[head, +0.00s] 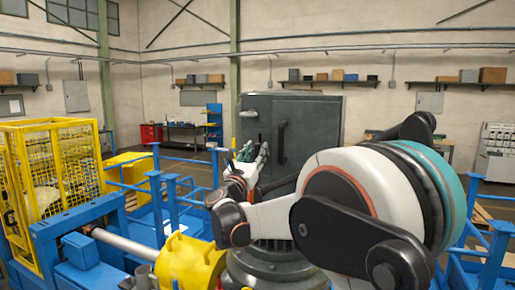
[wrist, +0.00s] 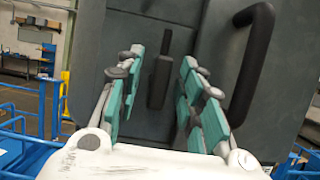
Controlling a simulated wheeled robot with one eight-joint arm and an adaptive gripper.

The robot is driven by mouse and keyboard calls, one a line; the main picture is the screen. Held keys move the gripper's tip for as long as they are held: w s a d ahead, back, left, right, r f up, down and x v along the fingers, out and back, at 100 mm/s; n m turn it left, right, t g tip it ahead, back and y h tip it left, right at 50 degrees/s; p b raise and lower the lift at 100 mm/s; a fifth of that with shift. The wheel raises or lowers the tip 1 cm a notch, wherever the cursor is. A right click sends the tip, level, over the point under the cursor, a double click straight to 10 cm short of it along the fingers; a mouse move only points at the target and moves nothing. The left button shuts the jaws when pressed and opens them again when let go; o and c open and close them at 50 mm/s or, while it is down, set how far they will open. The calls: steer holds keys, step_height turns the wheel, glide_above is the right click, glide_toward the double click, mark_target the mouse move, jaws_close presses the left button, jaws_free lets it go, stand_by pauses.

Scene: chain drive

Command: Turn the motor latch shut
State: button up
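The motor latch (wrist: 160,80) is a black lever on the dark grey cabinet door (head: 310,110). In the wrist view it stands nearly upright, with a thin upper end and a thicker lower part. My gripper (wrist: 158,68) is open, its teal-padded fingers on either side of the latch with a gap on both sides. The gripper (head: 254,151) also shows in the head view, in front of the door's left part. There the fingers and wrist hide the latch. I cannot tell how far the fingertips are from the door.
A curved black door handle (wrist: 248,65) is close to the right of my fingers. Blue railings (head: 156,185) and a yellow guard cage (head: 50,180) stand to the left. A yellow housing (head: 190,262) is on the shaft in front.

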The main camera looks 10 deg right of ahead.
steer(key=shift+w+d+r, duration=0.2)
steer(key=shift+w+d, duration=0.15)
steer(key=shift+w, duration=0.1)
jaws_close()
